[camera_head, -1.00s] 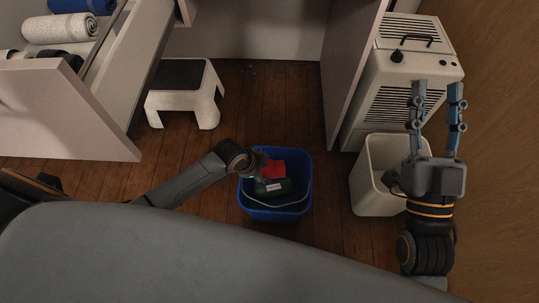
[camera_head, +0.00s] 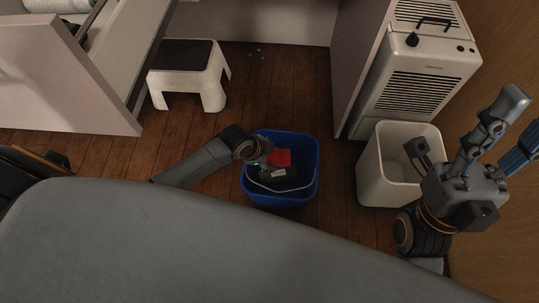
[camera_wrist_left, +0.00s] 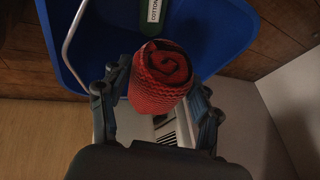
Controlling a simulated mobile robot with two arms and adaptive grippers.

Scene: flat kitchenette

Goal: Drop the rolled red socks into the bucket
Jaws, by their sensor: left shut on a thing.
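The rolled red socks (camera_wrist_left: 160,75) are between the two fingers of my left gripper (camera_wrist_left: 155,95), which is shut on them. In the head view the red socks (camera_head: 281,158) show over the blue bucket (camera_head: 313,180), beside the left gripper (camera_head: 264,158). The bucket's blue wall (camera_wrist_left: 225,30) fills the top of the left wrist view behind the socks. A dark green item with a white label (camera_wrist_left: 153,12) lies in the bucket. My right gripper (camera_head: 512,128) is at the right with its fingers spread and empty.
A step stool (camera_head: 190,75) stands at the upper left near an open drawer (camera_head: 150,60). Wooden floor is clear around the bucket.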

